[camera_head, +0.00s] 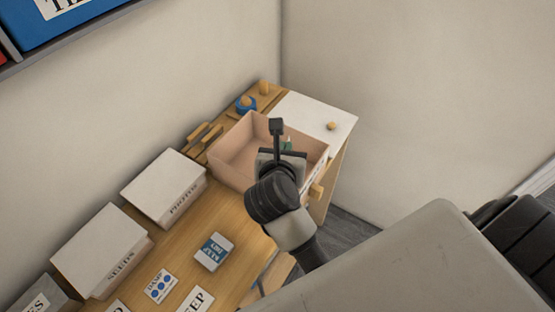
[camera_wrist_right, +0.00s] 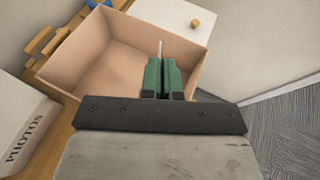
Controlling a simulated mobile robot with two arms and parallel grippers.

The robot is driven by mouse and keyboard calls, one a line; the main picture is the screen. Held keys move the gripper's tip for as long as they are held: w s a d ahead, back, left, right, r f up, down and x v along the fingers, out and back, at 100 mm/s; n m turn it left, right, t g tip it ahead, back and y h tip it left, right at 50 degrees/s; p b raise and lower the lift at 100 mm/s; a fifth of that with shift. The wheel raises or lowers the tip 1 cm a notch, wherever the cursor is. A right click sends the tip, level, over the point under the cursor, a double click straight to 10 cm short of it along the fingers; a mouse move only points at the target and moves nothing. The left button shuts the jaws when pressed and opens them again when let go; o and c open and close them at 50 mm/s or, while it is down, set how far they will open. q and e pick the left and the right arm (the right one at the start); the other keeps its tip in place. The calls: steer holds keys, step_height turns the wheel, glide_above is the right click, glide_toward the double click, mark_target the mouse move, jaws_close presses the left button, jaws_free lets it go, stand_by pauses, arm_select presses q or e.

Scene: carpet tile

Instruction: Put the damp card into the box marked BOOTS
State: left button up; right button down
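A card (camera_head: 161,285) lettered DAMP, with blue dots, lies on the table at the lower left. My right gripper (camera_head: 287,146) is over an open, pinkish box (camera_head: 237,150). The same box shows in the right wrist view (camera_wrist_right: 95,65). There, the green-padded fingers of my right gripper (camera_wrist_right: 162,68) are close together on a thin pale card (camera_wrist_right: 160,48), seen edge-on above the box floor. Its face cannot be read. The open box's front label is mostly hidden behind my right gripper, so I cannot read it. My left gripper is not in view.
Closed boxes marked PHOTOS (camera_head: 165,187) and SEEDS (camera_head: 98,250) stand left. A white lid (camera_head: 308,115) with a knob lies behind the open box. A blue card (camera_head: 213,252) and a card ending in EEP (camera_head: 195,300) lie in front. A wall runs behind the table.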

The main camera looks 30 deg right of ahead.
steer(key=f, duration=0.1)
steer(key=w+f+p, duration=0.1)
steer(key=f, duration=0.1)
steer(key=a+f, duration=0.1)
steer(key=f, duration=0.1)
steer(key=shift+w+a, duration=0.1)
steer(key=shift+w, duration=0.15)
steer(key=shift+f, duration=0.1)
steer(key=shift+f+b, duration=0.35)
steer(key=shift+f, duration=0.2)
steer(key=c, duration=1.4)
jaws_free()
